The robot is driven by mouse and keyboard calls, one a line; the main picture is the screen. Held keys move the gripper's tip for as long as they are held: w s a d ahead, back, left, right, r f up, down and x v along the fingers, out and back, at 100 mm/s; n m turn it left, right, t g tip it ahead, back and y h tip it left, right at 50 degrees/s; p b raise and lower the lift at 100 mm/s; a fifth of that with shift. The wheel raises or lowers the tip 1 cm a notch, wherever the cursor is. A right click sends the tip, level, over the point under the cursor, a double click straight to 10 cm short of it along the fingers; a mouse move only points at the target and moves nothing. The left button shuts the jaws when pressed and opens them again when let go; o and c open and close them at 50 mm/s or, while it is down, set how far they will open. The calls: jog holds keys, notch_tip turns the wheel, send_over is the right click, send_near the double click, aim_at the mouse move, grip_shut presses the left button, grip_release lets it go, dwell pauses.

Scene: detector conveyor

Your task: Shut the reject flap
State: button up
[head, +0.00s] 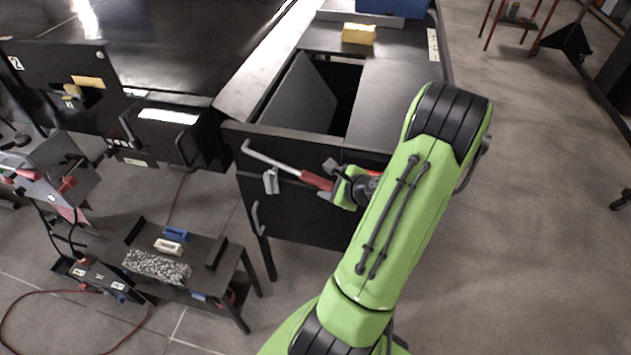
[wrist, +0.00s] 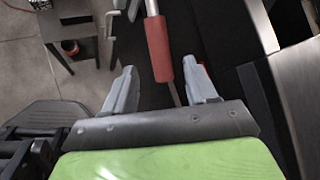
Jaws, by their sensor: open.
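The reject flap (head: 298,97) is a dark panel tilted up in the top of the black cabinet, with a dark opening (head: 349,84) beside it. A lever with a grey rod (head: 268,158) and a red grip (head: 316,180) runs along the cabinet's front below the flap. My gripper (head: 329,181) is at the red grip's end. In the wrist view, my gripper (wrist: 158,66) is open, with the red grip (wrist: 159,52) between its fingers and gaps on both sides. The flap is not clearly visible in the wrist view.
A yellow block (head: 359,34) lies on the cabinet's top behind the opening. A low bench (head: 207,268) with small blocks stands on the floor at left. A dark conveyor (head: 180,45) lies at the back left. The floor at right is mostly clear.

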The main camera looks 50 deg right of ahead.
aim_at(319, 181)
jog(key=x, duration=0.8)
jog(key=shift+r+p, duration=0.1)
jog(key=shift+p, duration=0.2)
grip_shut()
